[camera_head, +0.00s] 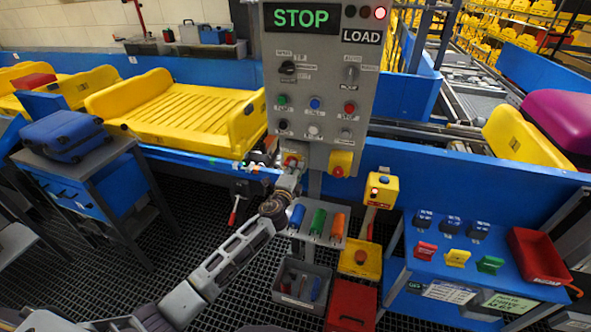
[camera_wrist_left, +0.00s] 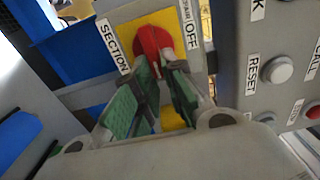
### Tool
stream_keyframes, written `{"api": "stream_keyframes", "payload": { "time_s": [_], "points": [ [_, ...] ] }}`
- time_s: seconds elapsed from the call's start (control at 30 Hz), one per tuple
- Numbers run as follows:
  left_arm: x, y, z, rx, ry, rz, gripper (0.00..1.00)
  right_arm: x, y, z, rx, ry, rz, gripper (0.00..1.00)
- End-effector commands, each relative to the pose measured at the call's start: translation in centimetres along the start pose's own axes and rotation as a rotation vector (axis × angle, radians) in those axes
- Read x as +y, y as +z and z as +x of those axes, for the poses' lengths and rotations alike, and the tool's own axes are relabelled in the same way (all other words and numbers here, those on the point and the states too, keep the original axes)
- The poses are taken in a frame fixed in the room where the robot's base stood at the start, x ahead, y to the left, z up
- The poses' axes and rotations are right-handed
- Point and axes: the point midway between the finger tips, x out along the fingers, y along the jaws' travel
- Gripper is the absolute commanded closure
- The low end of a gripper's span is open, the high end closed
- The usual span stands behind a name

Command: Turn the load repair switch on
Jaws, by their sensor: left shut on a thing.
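The red rotary switch (camera_wrist_left: 147,38) sits on a yellow plate (camera_wrist_left: 113,40) on the grey control panel (camera_head: 329,75). In the left wrist view, labels beside it read "SECTION" and "OFF", with a partly hidden "REPAIR" label. My left gripper (camera_wrist_left: 164,70) is shut on the red knob, its green-padded fingers on either side. In the head view, my left gripper (camera_head: 291,172) reaches the panel's lower left corner and partly hides the switch. The panel carries a green "STOP" display (camera_head: 300,18) and a "LOAD" label (camera_head: 361,36). My right gripper is not in view.
A red button on a yellow box (camera_head: 341,163) sits just right of the switch. Other buttons and knobs lie above, including a RESET button (camera_wrist_left: 277,70). A tool shelf (camera_head: 316,238) stands below. A blue table (camera_head: 478,268) is at right, a yellow tray (camera_head: 170,112) at left.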

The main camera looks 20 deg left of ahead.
Motion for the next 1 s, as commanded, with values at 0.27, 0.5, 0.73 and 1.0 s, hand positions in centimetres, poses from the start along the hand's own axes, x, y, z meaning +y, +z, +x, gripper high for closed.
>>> {"api": "stream_keyframes", "payload": {
  "time_s": [0.27,0.5,0.73,1.0],
  "points": [
    [0.03,-0.12,-0.01,0.003,0.0,0.011,1.0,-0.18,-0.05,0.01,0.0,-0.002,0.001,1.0],
    [0.05,-0.1,-0.02,0.002,0.0,0.011,0.76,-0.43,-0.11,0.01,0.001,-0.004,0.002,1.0],
    [0.05,-0.05,-0.02,0.001,0.0,0.01,0.66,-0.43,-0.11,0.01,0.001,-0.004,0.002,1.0],
    [0.07,-0.02,-0.15,0.001,0.001,0.009,0.66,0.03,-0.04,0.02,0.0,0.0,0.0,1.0]
  ]
}}
